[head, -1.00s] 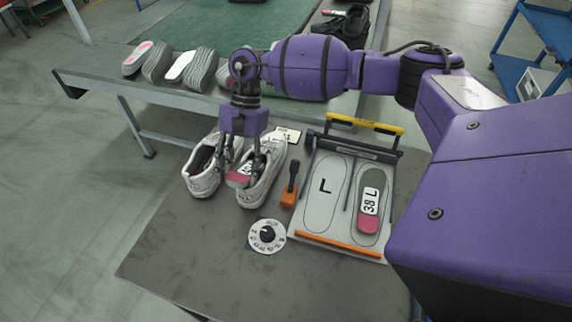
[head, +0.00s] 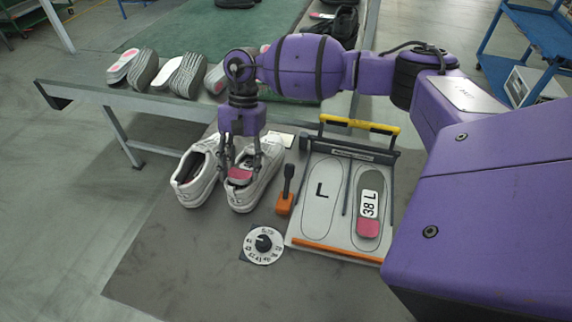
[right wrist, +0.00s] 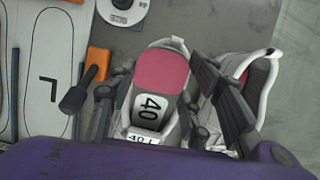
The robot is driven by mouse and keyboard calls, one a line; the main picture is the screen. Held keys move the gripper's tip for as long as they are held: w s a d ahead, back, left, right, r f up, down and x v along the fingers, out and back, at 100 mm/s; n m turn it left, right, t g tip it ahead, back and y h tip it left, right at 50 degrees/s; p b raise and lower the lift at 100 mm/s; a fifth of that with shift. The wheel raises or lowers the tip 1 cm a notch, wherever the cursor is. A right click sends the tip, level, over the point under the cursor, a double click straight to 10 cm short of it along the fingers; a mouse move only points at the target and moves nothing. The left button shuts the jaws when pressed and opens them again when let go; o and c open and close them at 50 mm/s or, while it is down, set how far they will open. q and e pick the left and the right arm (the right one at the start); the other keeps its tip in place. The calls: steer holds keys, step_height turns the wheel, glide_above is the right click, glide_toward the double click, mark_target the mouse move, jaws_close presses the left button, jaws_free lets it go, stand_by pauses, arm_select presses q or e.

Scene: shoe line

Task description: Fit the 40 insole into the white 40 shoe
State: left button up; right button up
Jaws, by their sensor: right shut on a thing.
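A pair of white shoes stands side by side on the grey table. My right gripper (head: 241,170) points down over the right-hand white shoe (head: 264,185) and is shut on the 40 insole (head: 240,176). In the right wrist view the insole (right wrist: 162,72) shows its pink heel and a "40" label, lined up with the shoe opening. A "40 L" label (right wrist: 140,138) shows below it. I cannot tell whether the insole touches the shoe's inner sole. The other white shoe (head: 196,176) stands open to the left. My left gripper is not in view.
An orange-based tool with a black handle (head: 286,193) stands close right of the shoes. A size dial (head: 263,245) lies in front. The table's front left is clear.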

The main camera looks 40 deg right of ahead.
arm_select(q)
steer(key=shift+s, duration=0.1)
arm_select(e)
steer(key=shift+s+f, duration=0.1)
steer(key=shift+f, duration=0.25)
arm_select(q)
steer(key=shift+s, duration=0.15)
arm_select(e)
steer(key=o, duration=1.1)
steer(key=shift+f, duration=0.1)
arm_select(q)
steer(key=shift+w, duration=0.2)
arm_select(e)
steer(key=shift+r, duration=0.3)
steer(key=shift+r+p, duration=0.3)
steer(key=shift+r, duration=0.5)
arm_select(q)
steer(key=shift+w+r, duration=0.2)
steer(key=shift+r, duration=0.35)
arm_select(e)
steer(key=shift+r, duration=0.6)
